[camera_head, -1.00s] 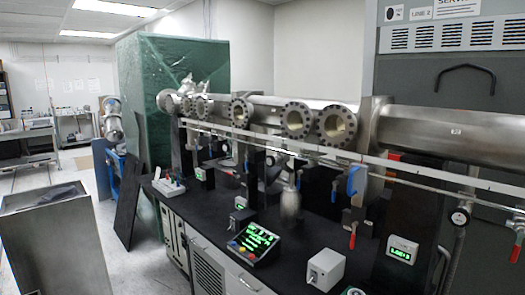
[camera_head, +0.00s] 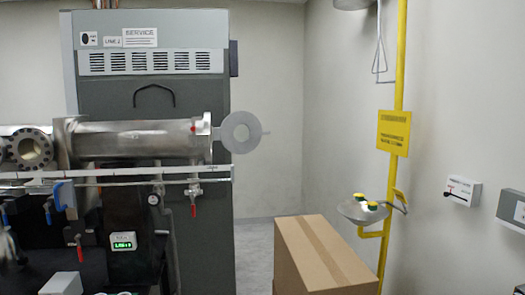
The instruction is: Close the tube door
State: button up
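The steel vacuum tube (camera_head: 135,139) runs across the left half of the view and ends in a flange near the middle. My gripper is not in view.
A cardboard box (camera_head: 322,258) stands on the floor right of the bench. A yellow safety-shower pole (camera_head: 399,100) with an eyewash bowl (camera_head: 362,211) stands beyond it. A grey cabinet (camera_head: 155,98) is behind the tube. Some floor shows between cabinet and box.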

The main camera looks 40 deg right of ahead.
aim_at(224, 133)
jog(key=z, duration=0.5)
jog(key=i, duration=1.15)
jog(key=z, duration=0.45)
